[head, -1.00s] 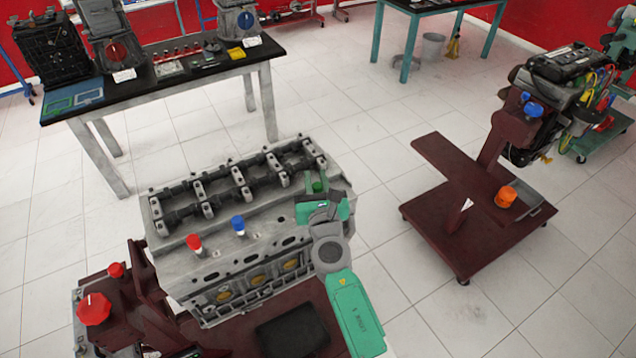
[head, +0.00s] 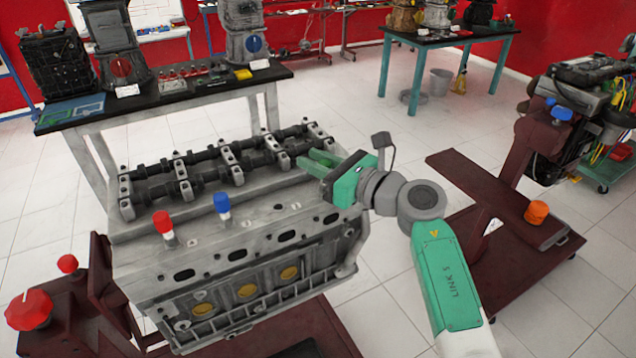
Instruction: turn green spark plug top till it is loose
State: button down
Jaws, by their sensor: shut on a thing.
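A grey engine block (head: 240,235) stands in the middle of the head view, with a row of spark plugs along its top. A red-topped plug (head: 162,222) and a blue-topped plug (head: 221,205) stand upright and apart from my gripper. My gripper (head: 318,163) is at the right end of the block's top, reaching in from the right with its green fingers pointing left. It is shut on the green spark plug top, which lies between the fingers and is mostly hidden by them; its green blends with theirs.
The dark camshaft row (head: 228,165) runs along the block just behind the plugs. A maroon stand (head: 500,200) with an orange knob (head: 537,212) is at the right. A black-topped bench (head: 180,95) stands behind. A large red knob (head: 28,309) is at the lower left.

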jog(key=shift+n+g+y+b, duration=0.3)
jog(key=shift+n+g+b, duration=0.15)
jog(key=shift+b, duration=0.25)
jog(key=c, duration=1.2)
grip_release()
jog(key=shift+a, duration=0.1)
jog(key=shift+c, duration=0.2)
jog(key=p+v, duration=0.1)
jog(key=v, duration=0.7)
